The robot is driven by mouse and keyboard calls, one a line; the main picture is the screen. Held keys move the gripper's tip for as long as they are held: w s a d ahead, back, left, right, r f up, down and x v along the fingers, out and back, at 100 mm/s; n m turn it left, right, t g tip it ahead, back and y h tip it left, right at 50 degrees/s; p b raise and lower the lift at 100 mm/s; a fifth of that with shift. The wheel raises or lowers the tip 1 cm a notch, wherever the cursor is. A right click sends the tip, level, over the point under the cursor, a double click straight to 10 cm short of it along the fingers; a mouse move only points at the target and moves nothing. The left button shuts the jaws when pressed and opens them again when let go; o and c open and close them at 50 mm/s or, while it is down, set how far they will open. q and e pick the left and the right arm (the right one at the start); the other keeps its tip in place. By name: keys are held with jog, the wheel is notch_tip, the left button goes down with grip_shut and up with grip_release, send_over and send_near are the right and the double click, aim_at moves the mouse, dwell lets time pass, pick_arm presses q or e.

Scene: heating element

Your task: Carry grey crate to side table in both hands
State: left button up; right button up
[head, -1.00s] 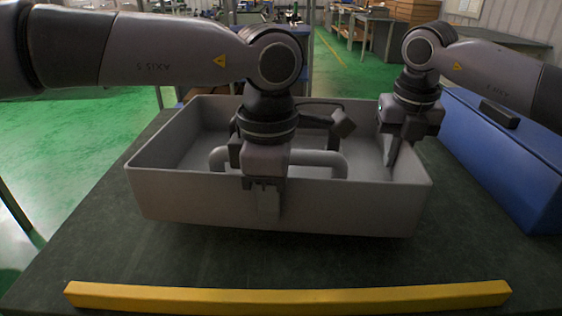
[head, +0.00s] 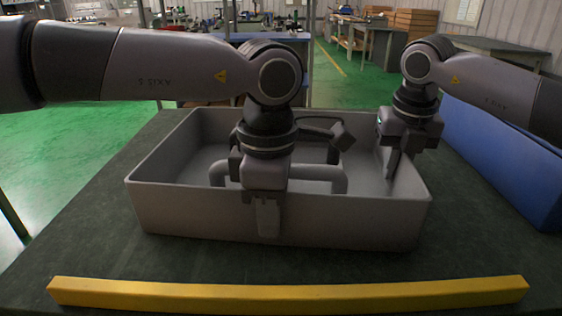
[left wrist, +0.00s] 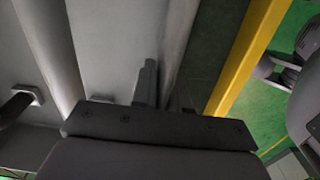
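The grey crate (head: 190,215) is a wide open box at the middle of a dark table top (head: 90,235). My left gripper (head: 268,215) is at the middle of its front wall, one finger outside it. The left wrist view shows the other finger on the inner side of the crate wall (left wrist: 180,35), so it is shut on the wall. My right gripper (head: 392,165) is at the right wall with one finger inside; its outer finger is hidden. It appears shut on that wall. The crate looks level; I cannot tell whether its base touches the table.
A yellow bar (head: 290,295) runs along the table's near edge. A blue box (head: 500,160) stands close to the crate's right. A grey bent tube (head: 320,172) shows inside the crate. Green floor (head: 60,150) is open at left.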

pick_arm(q)
jog(key=o, duration=0.3)
jog(key=shift+r, duration=0.1)
pick_arm(e)
jog(key=o, duration=0.3)
jog(key=shift+r, duration=0.1)
pick_arm(q)
notch_tip(320, 180, up, 12)
jog(key=shift+f, duration=0.1)
pick_arm(e)
jog(key=r, duration=0.4)
jog(key=s+r, duration=0.1)
jog(key=r, duration=0.3)
jog(key=s+r, duration=0.1)
jog(key=r, duration=0.3)
jog(key=shift+a, duration=0.1)
